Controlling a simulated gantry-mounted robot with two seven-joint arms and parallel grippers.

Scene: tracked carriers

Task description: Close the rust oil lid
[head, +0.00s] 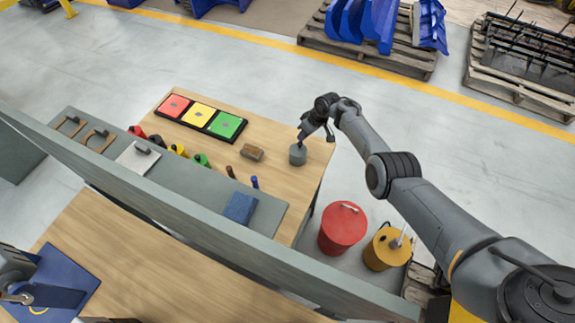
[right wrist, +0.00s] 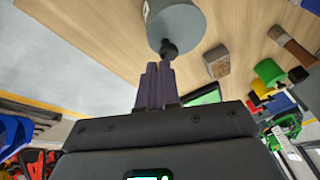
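A grey cylindrical tin (head: 298,155), which I take to be the rust oil, stands upright near the far right corner of the wooden bench. In the right wrist view the grey tin (right wrist: 176,18) shows a dark round knob (right wrist: 169,48) on its lid side. My right gripper (head: 302,138) is directly above the tin. Its fingers (right wrist: 158,66) are close together and look shut, with the tips at or very near the knob; contact is not clear. The lid's seam is hidden.
A brown wooden block (head: 252,152) lies left of the tin. A black tray with red, yellow and green squares (head: 201,115) is farther back. A long grey partition (head: 190,208) crosses in front. A red drum (head: 343,228) and yellow drum (head: 386,249) stand on the floor right of the bench.

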